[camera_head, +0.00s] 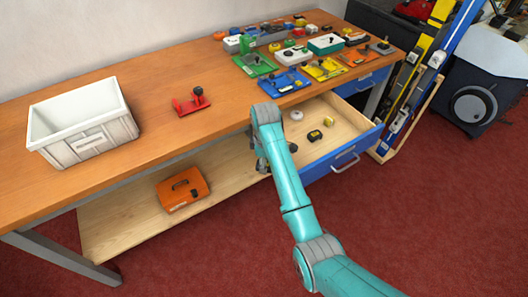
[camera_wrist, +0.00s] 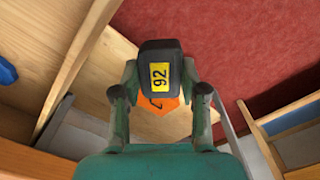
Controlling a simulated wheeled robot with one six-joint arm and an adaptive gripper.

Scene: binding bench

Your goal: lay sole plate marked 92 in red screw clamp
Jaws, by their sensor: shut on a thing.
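In the wrist view my gripper (camera_wrist: 160,92) is shut on the sole plate marked 92 (camera_wrist: 160,51), a dark block with a yellow label. In the head view my gripper (camera_head: 262,162) hangs at the bench's front edge, beside the left side of the open drawer; the arm partly hides it, and the plate is hard to make out there. The red screw clamp (camera_head: 188,106) stands on the bench top, behind and left of my gripper, with a dark knob on its upright. Nothing is seen lying on its base.
A white crate (camera_head: 84,147) stands at the bench's left. Green, blue, white, yellow and orange clamps crowd the back right. The open drawer (camera_head: 345,153) juts out, holding a tape measure (camera_head: 314,135) and a white roll (camera_head: 296,115).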

